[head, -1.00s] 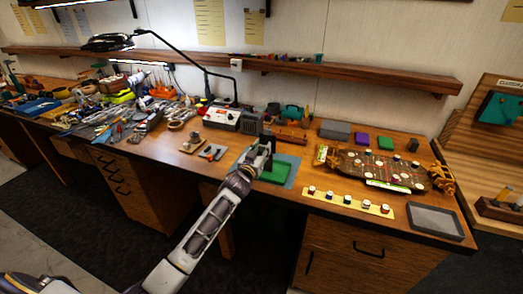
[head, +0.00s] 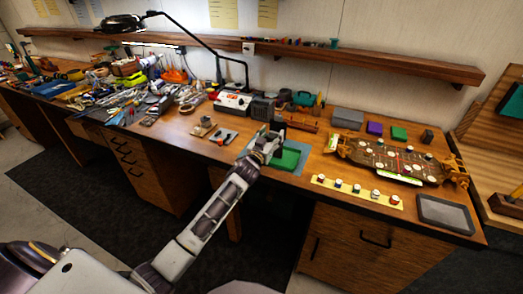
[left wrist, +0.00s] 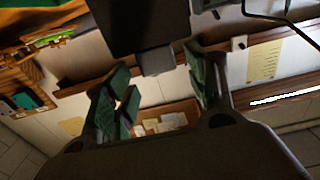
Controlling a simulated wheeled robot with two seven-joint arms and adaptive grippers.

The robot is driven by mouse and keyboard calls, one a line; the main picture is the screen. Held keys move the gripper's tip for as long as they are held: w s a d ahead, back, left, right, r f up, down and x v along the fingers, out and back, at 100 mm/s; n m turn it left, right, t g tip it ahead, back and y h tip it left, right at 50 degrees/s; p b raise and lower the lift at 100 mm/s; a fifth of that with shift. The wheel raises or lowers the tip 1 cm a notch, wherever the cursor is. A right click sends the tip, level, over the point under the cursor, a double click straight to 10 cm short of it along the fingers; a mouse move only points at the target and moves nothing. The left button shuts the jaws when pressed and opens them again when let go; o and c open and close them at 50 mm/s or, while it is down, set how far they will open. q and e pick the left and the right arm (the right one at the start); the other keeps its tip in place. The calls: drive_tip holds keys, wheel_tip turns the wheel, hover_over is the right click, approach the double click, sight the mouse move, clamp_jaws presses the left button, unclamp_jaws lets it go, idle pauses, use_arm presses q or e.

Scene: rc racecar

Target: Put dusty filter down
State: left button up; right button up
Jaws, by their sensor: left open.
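My left gripper (head: 268,146) is open at the left edge of a green tray (head: 287,157), which lies on a blue-grey mat (head: 299,165). In the left wrist view its green-padded fingers (left wrist: 158,88) stand apart. A dark block (left wrist: 135,25) shows at the top of that view, with a paler grey part below it; I cannot tell whether it is between the fingers or beyond them. I cannot pick out the dusty filter for certain. My right gripper is not in view.
A brown racecar chassis (head: 395,160) lies right of the tray, behind a yellow strip (head: 357,192) with several round parts. A grey tray (head: 445,214) is at the front right. Tools crowd the left, and a power unit (head: 232,103) stands behind my gripper.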

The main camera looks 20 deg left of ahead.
use_arm(q)
drive_tip(key=shift+s+f, duration=0.1)
drive_tip(key=shift+s, duration=0.6)
drive_tip(key=s, duration=1)
drive_tip(key=shift+a+b, duration=0.2)
drive_tip(key=shift+b, duration=0.25)
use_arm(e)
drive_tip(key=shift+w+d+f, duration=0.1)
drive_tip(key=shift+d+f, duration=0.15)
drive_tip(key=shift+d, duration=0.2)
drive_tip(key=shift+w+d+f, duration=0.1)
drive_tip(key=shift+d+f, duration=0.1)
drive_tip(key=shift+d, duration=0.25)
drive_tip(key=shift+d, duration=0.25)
